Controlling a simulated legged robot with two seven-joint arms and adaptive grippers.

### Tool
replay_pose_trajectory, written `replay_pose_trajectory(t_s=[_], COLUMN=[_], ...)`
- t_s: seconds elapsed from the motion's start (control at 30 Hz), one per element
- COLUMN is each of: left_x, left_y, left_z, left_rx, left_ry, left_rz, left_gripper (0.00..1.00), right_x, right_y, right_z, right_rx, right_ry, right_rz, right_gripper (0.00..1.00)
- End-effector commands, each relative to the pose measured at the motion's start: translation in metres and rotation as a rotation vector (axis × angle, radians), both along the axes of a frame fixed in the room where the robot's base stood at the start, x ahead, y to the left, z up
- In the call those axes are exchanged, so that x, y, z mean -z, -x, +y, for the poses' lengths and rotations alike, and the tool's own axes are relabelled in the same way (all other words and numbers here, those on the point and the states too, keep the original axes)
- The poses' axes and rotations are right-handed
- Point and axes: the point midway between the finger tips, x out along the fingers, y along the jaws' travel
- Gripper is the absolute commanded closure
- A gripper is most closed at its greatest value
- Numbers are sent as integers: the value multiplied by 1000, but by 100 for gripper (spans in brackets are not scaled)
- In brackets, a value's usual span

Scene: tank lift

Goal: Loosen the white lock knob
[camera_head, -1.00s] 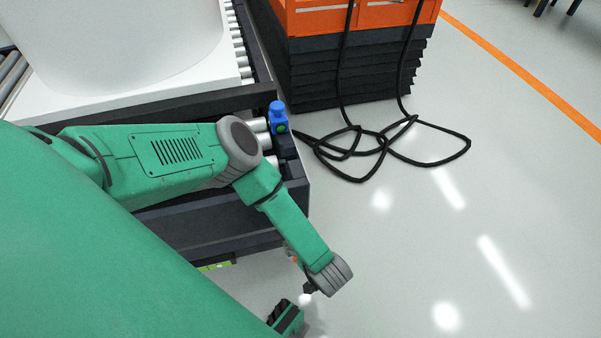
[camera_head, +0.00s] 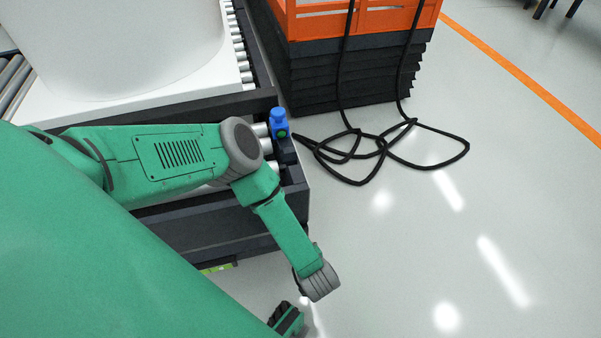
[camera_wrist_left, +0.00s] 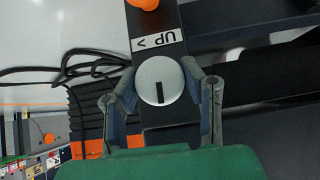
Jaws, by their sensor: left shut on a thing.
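The white lock knob (camera_wrist_left: 158,82) is a round white disc with a black line running from its middle toward its lower edge. It sits on a dark panel (camera_wrist_left: 166,134) in the left wrist view. My left gripper (camera_wrist_left: 161,86) is shut on the knob, one finger on each side. In the head view my left arm comes in from the left and its grey wrist joint (camera_head: 317,283) hangs beyond the conveyor's end. The left fingers and the knob cannot be made out there. My right gripper is in neither view.
A roller conveyor (camera_head: 225,222) carries a white tank (camera_head: 110,40). A blue part with a green button (camera_head: 279,122) is at its corner. Black cable (camera_head: 365,165) lies on the floor beside an orange-topped lift (camera_head: 360,18).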

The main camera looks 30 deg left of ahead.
Motion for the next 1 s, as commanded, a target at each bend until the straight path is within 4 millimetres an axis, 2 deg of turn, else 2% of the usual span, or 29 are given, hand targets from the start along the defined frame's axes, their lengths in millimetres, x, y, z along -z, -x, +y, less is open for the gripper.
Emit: replay_pose_trajectory(t_s=[0.1,0.33,0.7,1.0], left_x=[-4,-2,1,1], left_y=[0,1,2,2], left_z=[0,-1,0,0], left_rx=[5,6,3,0], left_ry=[64,201,381,454], left_rz=[-75,-232,-445,-528], left_gripper=[93,93,93,93], right_x=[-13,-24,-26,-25], right_y=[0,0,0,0], right_z=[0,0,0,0], right_rx=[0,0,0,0], right_ry=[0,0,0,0], right_rz=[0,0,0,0], right_gripper=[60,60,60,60])
